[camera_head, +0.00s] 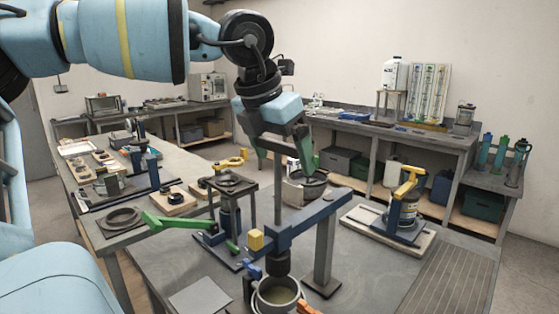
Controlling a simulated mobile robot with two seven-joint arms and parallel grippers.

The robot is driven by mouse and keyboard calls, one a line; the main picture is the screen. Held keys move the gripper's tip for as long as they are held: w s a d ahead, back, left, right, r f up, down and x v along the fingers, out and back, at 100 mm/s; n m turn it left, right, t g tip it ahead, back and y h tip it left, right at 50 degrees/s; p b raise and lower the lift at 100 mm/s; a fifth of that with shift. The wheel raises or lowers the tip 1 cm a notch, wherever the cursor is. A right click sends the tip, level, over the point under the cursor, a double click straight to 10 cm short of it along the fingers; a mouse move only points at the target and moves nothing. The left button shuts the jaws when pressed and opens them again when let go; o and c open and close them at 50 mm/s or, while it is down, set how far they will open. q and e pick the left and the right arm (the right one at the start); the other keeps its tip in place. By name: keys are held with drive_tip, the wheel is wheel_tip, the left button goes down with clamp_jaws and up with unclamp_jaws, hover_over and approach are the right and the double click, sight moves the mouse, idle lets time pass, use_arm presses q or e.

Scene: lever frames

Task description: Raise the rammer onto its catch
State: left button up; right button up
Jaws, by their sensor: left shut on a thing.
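The rammer is a thin upright grey rod (278,185) with a dark cylindrical weight (278,263) at its lower end. The weight hangs low, over the rim of a round grey mould (277,296); I cannot tell whether it touches the contents. The rod passes a blue crossbar (310,217) on a grey post (325,255). A yellow block (256,240), possibly the catch, sits at the crossbar's near left end. My left gripper (279,138) is at the rod's top, shut on the rammer; its grip is partly hidden. My right gripper is not in view.
A press with a green lever (175,222) stands left of the rammer frame. A device with a yellow handle (408,182) stands on a board at right. A grey plate (201,297) lies at front left. The front right bench (400,275) is clear.

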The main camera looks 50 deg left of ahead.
use_arm(q)
drive_tip(key=shift+r, duration=0.35)
drive_tip(key=o, duration=1)
drive_tip(key=shift+o, duration=0.5)
drive_tip(key=shift+f, duration=0.1)
drive_tip(key=v, duration=0.8)
drive_tip(key=shift+f, duration=0.1)
